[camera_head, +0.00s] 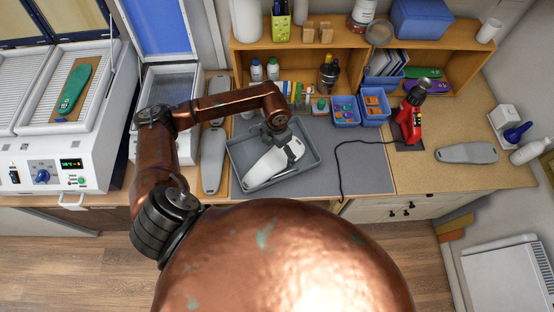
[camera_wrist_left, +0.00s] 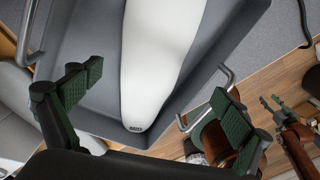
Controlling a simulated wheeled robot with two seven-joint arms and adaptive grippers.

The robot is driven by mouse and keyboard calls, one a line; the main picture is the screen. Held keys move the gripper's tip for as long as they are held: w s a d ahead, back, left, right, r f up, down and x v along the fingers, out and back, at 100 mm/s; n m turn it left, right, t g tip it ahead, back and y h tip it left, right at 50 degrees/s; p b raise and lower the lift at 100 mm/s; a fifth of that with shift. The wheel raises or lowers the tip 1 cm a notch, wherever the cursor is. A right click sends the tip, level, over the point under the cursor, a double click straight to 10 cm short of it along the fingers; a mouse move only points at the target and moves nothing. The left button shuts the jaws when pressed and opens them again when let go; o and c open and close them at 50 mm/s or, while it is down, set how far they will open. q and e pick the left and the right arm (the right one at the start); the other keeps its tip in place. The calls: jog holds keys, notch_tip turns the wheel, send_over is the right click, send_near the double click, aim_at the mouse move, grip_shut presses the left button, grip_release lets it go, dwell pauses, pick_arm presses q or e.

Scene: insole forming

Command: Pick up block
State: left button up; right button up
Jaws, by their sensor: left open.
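A white insole-shaped block (camera_head: 268,165) lies in a shallow grey tray (camera_head: 237,152) on the worktable. My left gripper (camera_head: 284,142) is over the upper right end of the block in the head view. In the left wrist view, the open left gripper (camera_wrist_left: 155,95) has its green-padded fingers apart, one on each side of the block (camera_wrist_left: 150,60). The tray (camera_wrist_left: 85,50) and its wire handles show there too. I cannot tell whether the fingers touch anything. What looks like my right gripper (camera_wrist_left: 275,105) shows small at the right edge; its opening is unclear.
Grey insole forms (camera_head: 212,160) lie left of the tray, and another (camera_head: 467,153) lies at the right. A red drill (camera_head: 411,115) and blue bins (camera_head: 345,111) stand right of the tray. A wooden shelf (camera_head: 340,50) is behind. The grey mat (camera_head: 345,175) has free room right of the tray.

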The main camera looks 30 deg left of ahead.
aim_at(274, 160)
pick_arm(q)
jog(key=shift+s+a+f+p, duration=0.1)
jog(key=shift+a+f+p, duration=0.15)
jog(key=shift+f, duration=0.4)
jog(key=shift+s+a+f+p, duration=0.1)
jog(key=shift+a+f+p, duration=0.1)
jog(key=shift+f, duration=0.4)
jog(key=f, duration=0.1)
jog(key=f+p, duration=0.1)
jog(key=f, duration=0.1)
jog(key=f+p, duration=0.1)
jog(key=shift+w+a+f, duration=0.15)
jog(key=shift+a+f, duration=0.05)
jog(key=shift+a, duration=0.05)
jog(key=shift+f, duration=0.35)
jog(key=c, duration=1.7)
jog(key=shift+o, duration=0.2)
